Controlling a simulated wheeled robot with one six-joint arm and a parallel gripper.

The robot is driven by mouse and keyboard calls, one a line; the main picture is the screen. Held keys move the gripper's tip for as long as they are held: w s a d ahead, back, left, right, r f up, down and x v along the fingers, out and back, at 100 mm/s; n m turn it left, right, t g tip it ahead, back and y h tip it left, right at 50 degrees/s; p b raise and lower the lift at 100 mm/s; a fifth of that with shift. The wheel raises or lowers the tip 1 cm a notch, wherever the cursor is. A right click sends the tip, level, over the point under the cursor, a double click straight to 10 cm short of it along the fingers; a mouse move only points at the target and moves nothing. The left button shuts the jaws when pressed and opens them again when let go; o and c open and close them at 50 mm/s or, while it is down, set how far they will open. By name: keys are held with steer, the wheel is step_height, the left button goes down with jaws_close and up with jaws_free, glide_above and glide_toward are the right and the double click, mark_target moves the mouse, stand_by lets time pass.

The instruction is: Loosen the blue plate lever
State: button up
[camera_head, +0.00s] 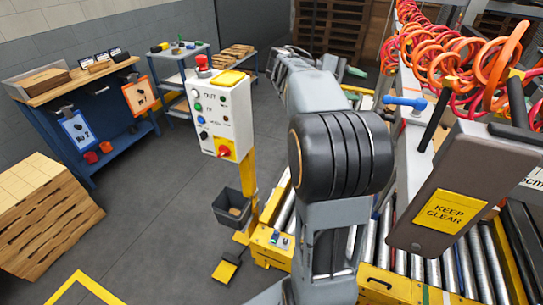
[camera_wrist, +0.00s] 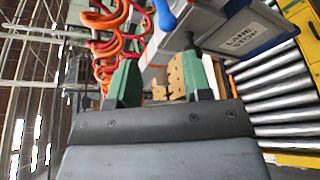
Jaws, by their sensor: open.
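The blue plate lever (camera_head: 405,102) shows in the head view, lying roughly level on top of a grey upright plate, right of my arm. In the wrist view, a blue handle (camera_wrist: 165,15) at the top edge looks like the same lever, partly cut off. My gripper (camera_wrist: 160,82) shows in the wrist view with its two green fingers apart and nothing between them. The lever is beyond the fingertips and not touched by them. In the head view, my arm hides most or all of the gripper.
Coiled orange and red hoses (camera_head: 455,50) hang close around the lever. A grey panel with a yellow KEEP CLEAR sign (camera_head: 449,210) stands at right, above the roller conveyor (camera_head: 460,268). A white control box (camera_head: 220,115) on a yellow post stands left of my arm.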

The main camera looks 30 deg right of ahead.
steer(key=s+a+f+n+t+y+p, duration=0.1)
steer(key=a+f+t+y+p, duration=0.2)
steer(key=a, duration=0.9)
steer(key=s+a+f+n+t+y+p, duration=0.1)
steer(key=a+f+t+y+p, duration=0.2)
steer(key=a+f+t+y, duration=0.3)
steer(key=shift+a+f+t, duration=0.35)
steer(key=shift+a+t, duration=1.25)
steer(key=shift+a, duration=1.4)
